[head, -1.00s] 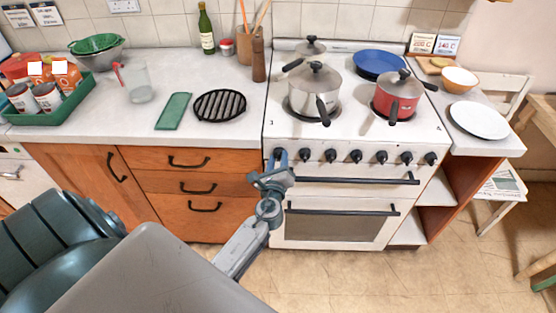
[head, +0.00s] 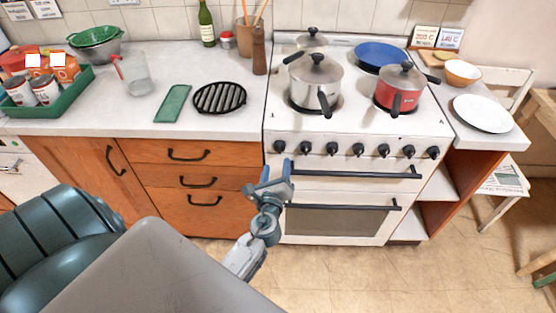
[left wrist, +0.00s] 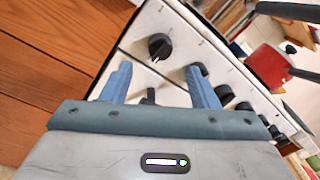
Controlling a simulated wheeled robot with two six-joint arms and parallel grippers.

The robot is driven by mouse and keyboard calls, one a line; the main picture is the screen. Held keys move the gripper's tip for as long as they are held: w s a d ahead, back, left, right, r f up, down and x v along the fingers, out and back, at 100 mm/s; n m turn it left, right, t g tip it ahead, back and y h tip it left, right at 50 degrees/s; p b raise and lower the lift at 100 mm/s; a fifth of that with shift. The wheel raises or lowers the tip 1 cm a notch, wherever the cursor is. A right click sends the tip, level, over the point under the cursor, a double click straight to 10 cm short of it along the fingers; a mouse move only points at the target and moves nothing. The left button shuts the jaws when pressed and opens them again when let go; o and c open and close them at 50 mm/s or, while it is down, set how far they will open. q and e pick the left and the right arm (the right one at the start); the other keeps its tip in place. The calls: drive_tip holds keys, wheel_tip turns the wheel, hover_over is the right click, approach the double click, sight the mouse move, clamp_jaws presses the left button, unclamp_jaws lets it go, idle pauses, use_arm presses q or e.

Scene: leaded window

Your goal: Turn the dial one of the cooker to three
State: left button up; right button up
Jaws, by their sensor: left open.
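The white cooker (head: 300,215) has a row of several black dials along its front panel. The leftmost dial, dial one (head: 279,146), is in full view in the head view. The right gripper is not in view.
The black oven handle (head: 355,174) runs below the dials, close to the left gripper. A steel pot (head: 314,85) and a red pan (head: 399,92) stand on the hob. Wooden drawers (head: 190,185) are to the left. The floor in front is clear.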

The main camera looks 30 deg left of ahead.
use_arm(q)
drive_tip(key=shift+b+v, duration=0.45)
drive_tip(key=shift+v, duration=1.75)
drive_tip(key=s+d+f+n+g+h, duration=0.1)
drive_tip(key=s+f+n+g+h, duration=0.3)
drive_tip(key=f, duration=1.3)
drive_tip(key=s+d+f+n+g+h, duration=0.1)
drive_tip(key=s+f+n+g, duration=0.45)
drive_tip(key=f, duration=1.25)
drive_tip(key=s+f+n+g, duration=0.1)
drive_tip(key=s+f+n, duration=0.3)
drive_tip(key=s, duration=0.6)
drive_tip(key=s+a+f+n+g+h, duration=0.1)
drive_tip(key=s+f+n+g, duration=0.1)
drive_tip(key=s+f+n, duration=0.3)
drive_tip(key=s+f+n+g+h, duration=0.1)
drive_tip(key=s+f+n+g, duration=0.1)
drive_tip(key=s+f+n, duration=0.3)
drive_tip(key=s+f, duration=0.4)
drive_tip(key=s, duration=0.6)
drive_tip(key=shift+a+f, duration=0.4)
drive_tip(key=shift+s, duration=0.15)
